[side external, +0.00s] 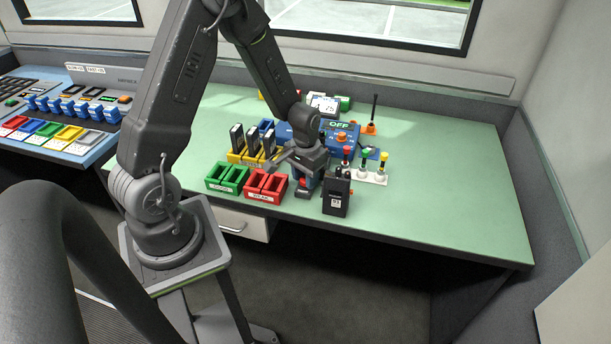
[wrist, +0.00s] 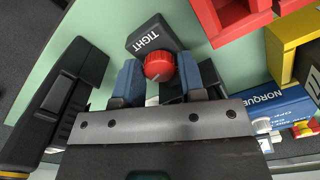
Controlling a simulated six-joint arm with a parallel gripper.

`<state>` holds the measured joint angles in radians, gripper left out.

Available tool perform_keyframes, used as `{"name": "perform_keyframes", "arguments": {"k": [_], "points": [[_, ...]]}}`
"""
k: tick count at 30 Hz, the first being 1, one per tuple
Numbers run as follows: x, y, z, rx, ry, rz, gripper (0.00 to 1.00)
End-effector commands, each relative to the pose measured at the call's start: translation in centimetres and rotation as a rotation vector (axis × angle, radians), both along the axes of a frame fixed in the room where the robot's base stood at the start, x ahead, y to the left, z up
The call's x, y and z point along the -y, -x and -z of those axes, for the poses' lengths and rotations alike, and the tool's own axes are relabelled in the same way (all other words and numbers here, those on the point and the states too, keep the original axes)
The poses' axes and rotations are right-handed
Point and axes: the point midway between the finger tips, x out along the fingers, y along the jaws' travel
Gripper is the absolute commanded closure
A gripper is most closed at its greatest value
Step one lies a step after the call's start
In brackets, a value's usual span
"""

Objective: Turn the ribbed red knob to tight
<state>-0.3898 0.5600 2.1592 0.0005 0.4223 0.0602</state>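The ribbed red knob (wrist: 160,66) sits on a dark block (wrist: 172,42) labelled TIGHT in white along one edge. In the wrist view it lies between the two blue fingers of my gripper (wrist: 162,78). The fingers stand apart on either side of it; whether they touch it is hard to tell. In the side view my gripper (side external: 306,178) points down over the knob (side external: 303,183) and its block (side external: 302,193) near the table's front edge. A pale mark shows by the knob's near side; its exact direction is unclear.
A black handheld box (side external: 337,194) stands close to the right of my gripper. Red bins (side external: 265,184) and green bins (side external: 226,179) stand to the left. A white rack with coloured knobs (side external: 373,176) is further right. The green table (side external: 455,190) is clear at the right.

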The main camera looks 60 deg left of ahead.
Motion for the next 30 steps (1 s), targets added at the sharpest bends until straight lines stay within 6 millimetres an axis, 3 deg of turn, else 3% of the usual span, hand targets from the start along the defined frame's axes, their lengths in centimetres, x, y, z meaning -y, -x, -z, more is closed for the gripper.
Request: {"name": "perform_keyframes", "arguments": {"k": [9,20,30], "points": [[0.00,-0.01,-0.03,0.000,0.000,0.000,0.92],[0.00,0.00,-0.04,0.000,0.000,0.067,0.92],[0.00,0.00,-0.04,0.000,0.000,0.326,0.92]]}}
